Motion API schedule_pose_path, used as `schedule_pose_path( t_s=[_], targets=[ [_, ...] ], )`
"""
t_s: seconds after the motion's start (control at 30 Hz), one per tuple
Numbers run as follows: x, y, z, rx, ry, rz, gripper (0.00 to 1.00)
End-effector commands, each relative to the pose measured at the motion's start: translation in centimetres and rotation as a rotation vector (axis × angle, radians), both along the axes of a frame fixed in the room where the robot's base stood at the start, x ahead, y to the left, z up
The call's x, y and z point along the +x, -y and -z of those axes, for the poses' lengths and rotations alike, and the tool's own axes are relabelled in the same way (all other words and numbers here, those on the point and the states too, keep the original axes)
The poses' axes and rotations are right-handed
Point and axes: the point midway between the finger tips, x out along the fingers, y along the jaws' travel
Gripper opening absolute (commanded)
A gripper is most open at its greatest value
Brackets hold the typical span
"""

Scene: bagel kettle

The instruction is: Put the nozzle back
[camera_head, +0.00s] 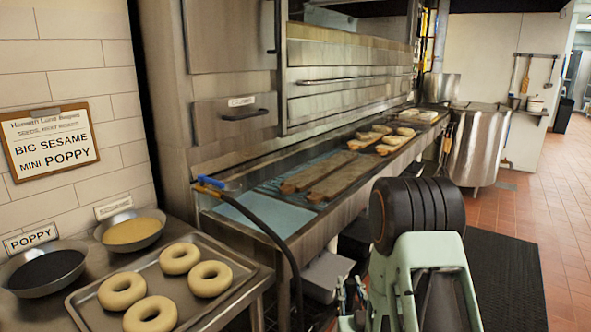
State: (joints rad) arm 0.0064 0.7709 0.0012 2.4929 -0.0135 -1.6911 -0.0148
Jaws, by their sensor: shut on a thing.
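A black hose (268,228) arches over the front edge of the steel counter and runs down out of the bottom of the view. At its upper end on the counter is a fitting with a blue part (228,185) and an orange-brown part; this looks like the nozzle, but it is small. My mint-green arm with a dark round joint stands at the lower right.
A tray (236,291) with several raw bagels and two seed bowls, poppy (45,272) and sesame (132,231), fill the left table. Boards (320,178) and baked bagels (382,135) lie along the counter. A large steel kettle (475,147) stands at the back.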

Motion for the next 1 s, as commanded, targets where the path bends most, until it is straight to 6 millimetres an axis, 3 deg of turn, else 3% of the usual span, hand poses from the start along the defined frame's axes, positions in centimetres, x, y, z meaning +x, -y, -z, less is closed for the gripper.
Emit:
schedule_pose_path(
  t_s=[0.03,1.0],
  targets=[
    [0.3,0.0,-2.7,-0.001,0.006,-0.001,0.0],
    [3.5,0.0,-29.3,0.006,0.006,0.005,0.0]
  ],
)
